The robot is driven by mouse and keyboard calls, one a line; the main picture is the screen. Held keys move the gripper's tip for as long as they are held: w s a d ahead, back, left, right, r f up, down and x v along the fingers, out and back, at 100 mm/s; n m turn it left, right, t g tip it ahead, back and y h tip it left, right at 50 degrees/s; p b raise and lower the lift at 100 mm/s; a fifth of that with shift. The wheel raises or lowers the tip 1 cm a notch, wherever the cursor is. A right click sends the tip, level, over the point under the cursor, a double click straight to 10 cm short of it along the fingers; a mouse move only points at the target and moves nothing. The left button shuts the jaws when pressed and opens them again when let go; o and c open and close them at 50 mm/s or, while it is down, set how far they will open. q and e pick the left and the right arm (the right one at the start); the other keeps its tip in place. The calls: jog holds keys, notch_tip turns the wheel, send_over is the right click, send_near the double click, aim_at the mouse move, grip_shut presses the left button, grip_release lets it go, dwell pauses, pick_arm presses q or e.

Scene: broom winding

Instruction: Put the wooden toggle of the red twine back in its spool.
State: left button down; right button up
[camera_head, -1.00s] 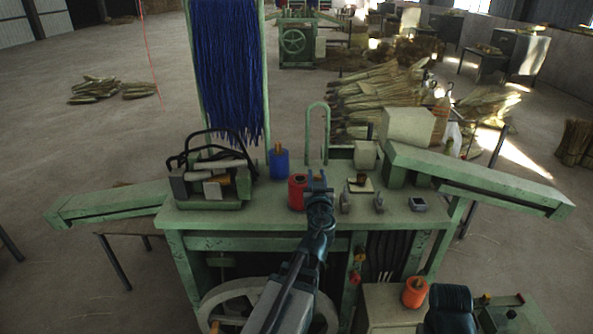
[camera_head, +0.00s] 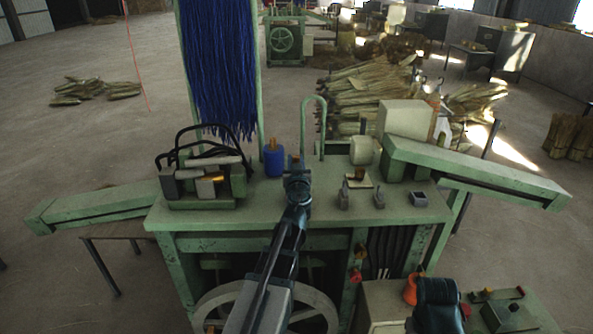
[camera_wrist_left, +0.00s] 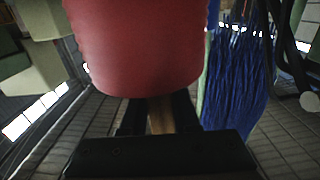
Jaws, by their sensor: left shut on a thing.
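My left gripper (camera_head: 297,182) is above the front middle of the green bench, its arm reaching up from below. In the left wrist view the gripper (camera_wrist_left: 160,112) is shut on a pale wooden piece (camera_wrist_left: 161,118), which looks like the toggle. The red spool (camera_wrist_left: 140,45) fills the upper part of that view, close to the fingers, with the wooden piece just below its rounded edge. I cannot tell whether the toggle is seated in the spool. In the head view the red spool cannot be made out.
A blue spool (camera_head: 273,160) stands just behind my left gripper. Blue strands (camera_head: 220,70) hang behind the bench. A tool caddy (camera_head: 205,180) is at left; small metal pieces and a white block are at right.

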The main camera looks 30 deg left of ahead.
pick_arm(q)
jog(key=shift+s+d+f, duration=0.1)
jog(key=shift+d+f, duration=0.3)
jog(key=shift+f, duration=0.25)
jog(key=shift+d, duration=0.15)
jog(key=shift+w+a+f, duration=0.1)
jog(key=shift+w+a, duration=0.15)
jog(key=c, duration=1.1)
grip_release()
jog(key=shift+a, duration=0.2)
jog(key=shift+o, duration=1.1)
jog(key=shift+s, duration=0.15)
jog(key=shift+o, duration=1.1)
jog(key=shift+d, duration=0.25)
pick_arm(e)
jog(key=shift+w+d+f, duration=0.1)
jog(key=shift+d+f, duration=0.3)
jog(key=shift+f, duration=0.3)
pick_arm(q)
jog(key=shift+a, duration=0.1)
